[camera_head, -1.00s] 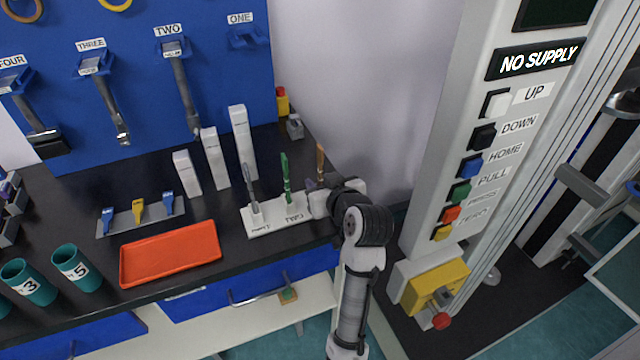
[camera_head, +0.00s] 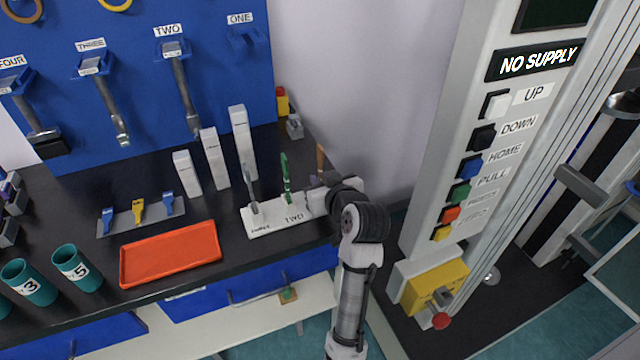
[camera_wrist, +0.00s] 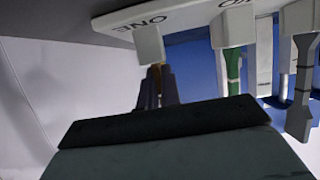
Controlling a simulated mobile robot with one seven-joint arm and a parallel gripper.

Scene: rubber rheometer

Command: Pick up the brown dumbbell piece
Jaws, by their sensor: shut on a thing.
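The brown dumbbell piece (camera_head: 320,158) stands upright at the right end of the white holder (camera_head: 262,224), mostly hidden behind my gripper (camera_head: 316,182). In the wrist view my gripper's dark fingers (camera_wrist: 157,90) are shut on the brown piece (camera_wrist: 156,72), beside the holder's post marked ONE. The piece appears to be still at its post; I cannot tell whether it is lifted at all. A green dumbbell piece (camera_head: 285,172) stands in the slot marked TWO, and a grey one (camera_head: 250,185) stands in the slot marked THREE.
Three white boxes (camera_head: 243,143) stand behind the holder. An orange tray (camera_head: 170,254) lies to the left, near teal cups (camera_head: 70,270). The grey-white machine (camera_head: 470,150) with buttons rises at the right. The table between tray and holder is clear.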

